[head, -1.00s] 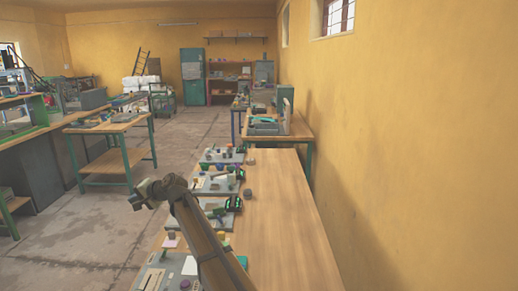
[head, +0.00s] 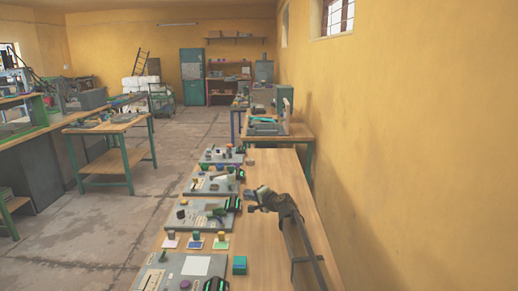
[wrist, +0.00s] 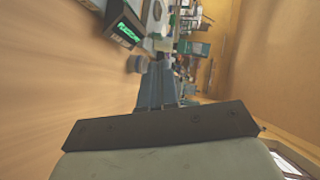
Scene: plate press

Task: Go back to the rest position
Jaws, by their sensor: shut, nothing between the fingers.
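My gripper (head: 251,200) is in the head view, over the wooden bench (head: 275,171), just right of the row of grey panels. In the wrist view its fingers (wrist: 158,84) are together with nothing between them. My arm reaches in from the lower right of the head view. The rest position is not marked in either view.
Grey panels with knobs and small displays line the bench's left side; the nearest is a panel (head: 205,264) with a white sheet. A teal block (head: 239,265) stands beside it. A display with green text (wrist: 124,27) shows in the wrist view. The yellow wall (head: 420,150) bounds the right. The bench's right half is mostly bare.

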